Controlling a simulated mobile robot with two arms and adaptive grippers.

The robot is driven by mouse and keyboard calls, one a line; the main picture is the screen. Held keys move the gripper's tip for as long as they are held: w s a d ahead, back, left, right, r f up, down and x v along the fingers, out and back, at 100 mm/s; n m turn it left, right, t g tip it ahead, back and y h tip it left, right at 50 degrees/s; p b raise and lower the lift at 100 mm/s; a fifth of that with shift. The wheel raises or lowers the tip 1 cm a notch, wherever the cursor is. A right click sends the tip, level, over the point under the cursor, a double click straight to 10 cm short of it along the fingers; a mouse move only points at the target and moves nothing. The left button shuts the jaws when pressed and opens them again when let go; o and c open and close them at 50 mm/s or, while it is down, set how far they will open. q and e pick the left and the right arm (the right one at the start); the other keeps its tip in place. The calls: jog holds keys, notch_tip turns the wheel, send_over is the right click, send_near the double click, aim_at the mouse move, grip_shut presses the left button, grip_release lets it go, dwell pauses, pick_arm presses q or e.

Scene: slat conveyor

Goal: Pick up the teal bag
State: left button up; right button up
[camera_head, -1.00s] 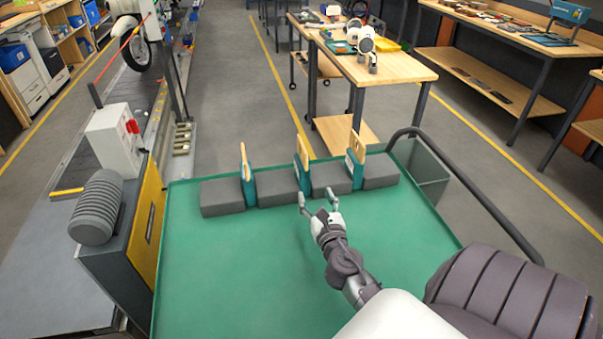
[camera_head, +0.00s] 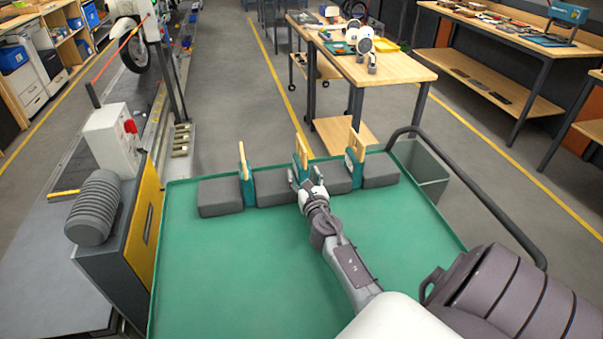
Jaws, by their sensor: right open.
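Three teal bags with tan tops stand upright in a row between grey blocks at the far edge of a green-topped surface (camera_head: 240,270). They are the left bag (camera_head: 248,188), the middle bag (camera_head: 299,160) and the right bag (camera_head: 356,174). My right gripper (camera_head: 305,176) is open at the middle bag, with its fingers spread at the bag's sides. The gripper hides the bag's lower part, and I cannot tell whether the fingers touch it. My left gripper is not in view.
Grey blocks (camera_head: 220,197) flank the bags closely. A dark rail (camera_head: 480,195) and a grey bin (camera_head: 425,170) stand to the right. A white control box (camera_head: 108,138) stands to the left. The green surface in front of the row is clear.

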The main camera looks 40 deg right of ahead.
aim_at(301, 157)
jog(key=x, duration=0.3)
jog(key=shift+a+f, duration=0.1)
jog(key=shift+f, duration=0.05)
jog(key=shift+c, duration=0.8)
grip_shut()
jog(key=shift+r+p, duration=0.55)
jog(key=shift+r, duration=0.3)
notch_tip(301, 157, up, 3)
jog(key=shift+f+p, duration=0.1)
jog(key=shift+p, duration=1)
jog(key=w+d+r, duration=0.6)
jog(key=w+d, duration=0.2)
jog(key=shift+d+r+b, duration=0.15)
jog(key=shift+r+b, duration=0.15)
jog(key=shift+b, duration=0.15)
jog(key=shift+w, duration=0.1)
